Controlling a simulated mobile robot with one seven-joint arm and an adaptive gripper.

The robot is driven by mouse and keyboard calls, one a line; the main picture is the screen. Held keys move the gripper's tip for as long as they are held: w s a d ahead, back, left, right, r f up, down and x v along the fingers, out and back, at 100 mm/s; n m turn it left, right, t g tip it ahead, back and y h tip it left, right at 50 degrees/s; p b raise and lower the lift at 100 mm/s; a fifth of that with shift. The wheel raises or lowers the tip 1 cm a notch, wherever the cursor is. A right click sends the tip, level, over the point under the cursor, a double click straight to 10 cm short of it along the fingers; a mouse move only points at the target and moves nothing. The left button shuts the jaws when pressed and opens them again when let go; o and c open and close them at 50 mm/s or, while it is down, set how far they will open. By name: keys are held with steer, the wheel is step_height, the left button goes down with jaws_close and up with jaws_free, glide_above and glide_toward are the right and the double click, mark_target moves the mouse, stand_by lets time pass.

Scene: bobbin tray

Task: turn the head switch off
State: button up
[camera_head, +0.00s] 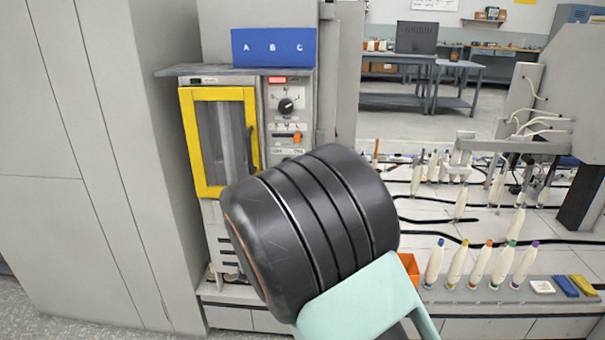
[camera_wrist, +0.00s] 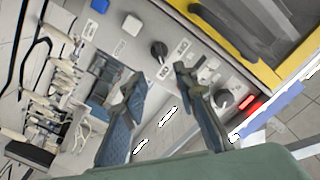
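The control panel (camera_head: 287,95) is beside the yellow-framed door of the grey machine. It carries an upper black knob (camera_head: 286,105) and an orange switch (camera_head: 297,138). The labels are too small to read, so I cannot tell which control is the head switch. In the wrist view, the upper knob (camera_wrist: 222,98) is close to the red display, and a lower black knob (camera_wrist: 158,50) has pale labels beside it. My gripper (camera_wrist: 158,74) is open and empty, its fingertips apart on either side of the view of the lower knob. Contact cannot be told. My arm hides the lower panel and gripper in the head view.
The yellow-framed door (camera_head: 186,140) has a dark handle. A blue tray (camera_head: 273,47) marked A B C stands on the machine's top shelf. Several bobbins with coloured tips stand at the right, near an orange bin (camera_head: 409,268). A tall grey cabinet (camera_head: 75,150) is at the left.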

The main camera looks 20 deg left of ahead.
steer(key=b+x, duration=0.1)
steer(key=x, duration=0.9)
steer(key=shift+w+a+b, duration=0.25)
steer(key=shift+w+b, duration=0.05)
steer(key=shift+f, duration=0.15)
steer(key=shift+c, duration=0.4)
jaws_close()
